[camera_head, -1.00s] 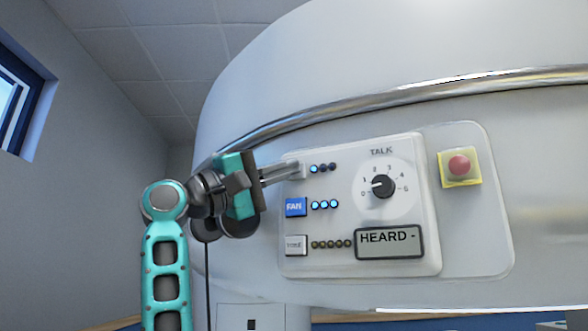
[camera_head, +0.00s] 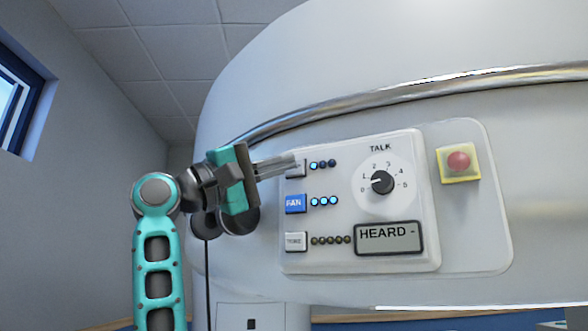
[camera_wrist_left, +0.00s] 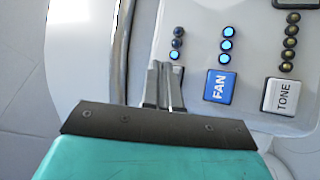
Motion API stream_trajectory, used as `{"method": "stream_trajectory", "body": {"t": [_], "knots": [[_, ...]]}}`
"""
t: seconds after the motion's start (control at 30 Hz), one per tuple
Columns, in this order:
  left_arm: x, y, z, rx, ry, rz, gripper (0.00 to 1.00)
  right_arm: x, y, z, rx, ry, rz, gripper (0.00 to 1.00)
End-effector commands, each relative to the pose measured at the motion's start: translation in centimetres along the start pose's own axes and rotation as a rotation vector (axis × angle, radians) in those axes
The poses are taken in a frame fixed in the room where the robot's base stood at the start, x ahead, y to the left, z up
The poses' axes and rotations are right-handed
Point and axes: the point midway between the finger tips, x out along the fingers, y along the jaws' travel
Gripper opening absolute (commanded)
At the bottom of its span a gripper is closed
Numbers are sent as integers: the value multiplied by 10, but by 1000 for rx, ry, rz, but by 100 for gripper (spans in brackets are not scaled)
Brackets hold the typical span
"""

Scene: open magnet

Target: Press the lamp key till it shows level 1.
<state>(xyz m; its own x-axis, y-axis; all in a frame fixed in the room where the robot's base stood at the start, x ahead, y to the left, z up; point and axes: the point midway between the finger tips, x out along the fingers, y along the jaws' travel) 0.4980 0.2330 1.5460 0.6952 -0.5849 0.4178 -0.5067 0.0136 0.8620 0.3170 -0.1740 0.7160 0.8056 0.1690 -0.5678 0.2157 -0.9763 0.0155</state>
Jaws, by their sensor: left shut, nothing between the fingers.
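The lamp key (camera_head: 298,171) is the top key in the left column of the white control panel (camera_head: 340,255). It is partly covered by my fingers, and its label is hidden. Beside it is a row of three lights (camera_head: 322,165); the one nearest the key glows blue and the other two are dark. The same row shows in the left wrist view (camera_wrist_left: 177,43). My left gripper (camera_head: 294,161) is shut and empty, its fingertips at the upper part of the lamp key. I cannot tell whether they touch it. My right gripper is out of view.
Below are the blue FAN key (camera_head: 295,204) with three lit lights and the TONE key (camera_head: 296,242) with dim lights. To the right are the TALK dial (camera_head: 382,182), the HEARD display (camera_head: 389,238) and a red button (camera_head: 458,161) on a yellow base.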

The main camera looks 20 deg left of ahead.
Motion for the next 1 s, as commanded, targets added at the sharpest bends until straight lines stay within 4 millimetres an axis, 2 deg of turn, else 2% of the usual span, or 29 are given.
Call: {"method": "stream_trajectory", "body": {"t": [0.23, 0.7, 1.0], "knots": [[-3, 2, 2, 2, 0, 2, 0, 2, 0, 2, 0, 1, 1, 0], [-33, 24, 24, 3, 0, 2, 0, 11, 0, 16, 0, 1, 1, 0], [-35, 26, 26, 0, -1, 0, 0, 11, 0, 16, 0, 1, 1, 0]]}}
